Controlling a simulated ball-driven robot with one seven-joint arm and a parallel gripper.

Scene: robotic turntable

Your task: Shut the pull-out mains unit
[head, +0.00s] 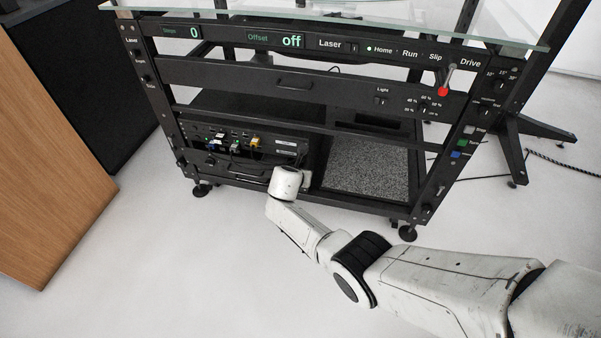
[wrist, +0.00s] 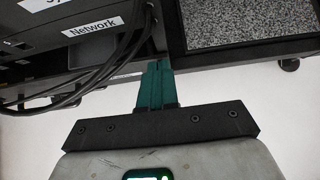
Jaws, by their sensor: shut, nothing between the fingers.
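The low black unit (head: 228,165) in the lower left of the rack, below the panel with plugged cables, appears to be the mains unit. I cannot tell how far it stands out. My gripper's teal fingers (wrist: 157,68) are shut together and empty in the wrist view. They point at the rack's lower frame, between the cabled boxes at left and the speckled panel at right. I cannot tell whether the tips touch anything. In the head view my white wrist hides the fingers and the unit's right end.
The panel with plugged cables (head: 240,142) sits above the unit. Dark cables (wrist: 105,75) hang left of my fingers, near the "Network" label (wrist: 92,25). A grey speckled panel (head: 365,168) fills the lower right bay. A wooden cabinet (head: 45,150) stands at left. The floor in front is clear.

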